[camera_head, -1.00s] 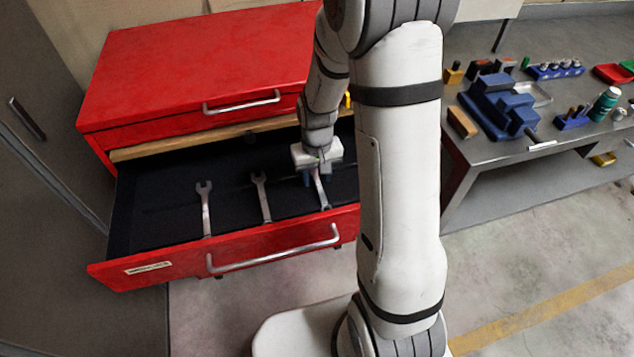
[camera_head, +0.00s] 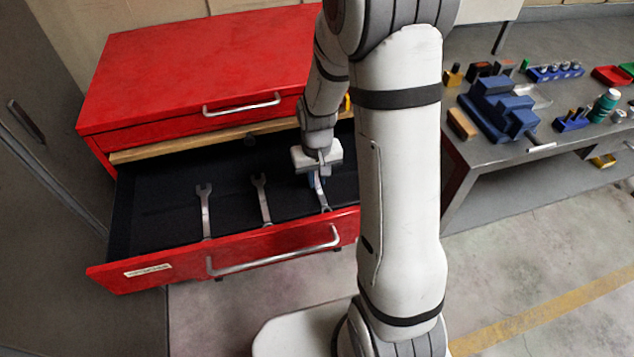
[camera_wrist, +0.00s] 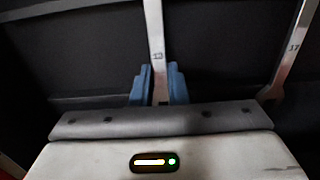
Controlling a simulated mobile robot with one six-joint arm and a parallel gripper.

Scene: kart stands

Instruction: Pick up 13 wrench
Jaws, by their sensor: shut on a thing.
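The 13 wrench (camera_wrist: 156,45) is a silver wrench with "13" on its shaft, lying in the open red drawer (camera_head: 180,262). In the head view it is the rightmost wrench (camera_head: 322,197), partly hidden by my gripper (camera_head: 316,179). In the wrist view my gripper (camera_wrist: 159,86) has its blue fingers shut on the wrench's shaft, one on each side. The wrench still appears to be down at the drawer's black liner. Its upper end is hidden behind my gripper in the head view.
A middle wrench (camera_head: 261,197) and a left wrench (camera_head: 205,210) lie in the drawer. A wrench marked 17 (camera_wrist: 291,50) shows at the right in the wrist view. The red cabinet top (camera_head: 200,60) overhangs behind. A grey workbench (camera_head: 550,140) with parts stands at right.

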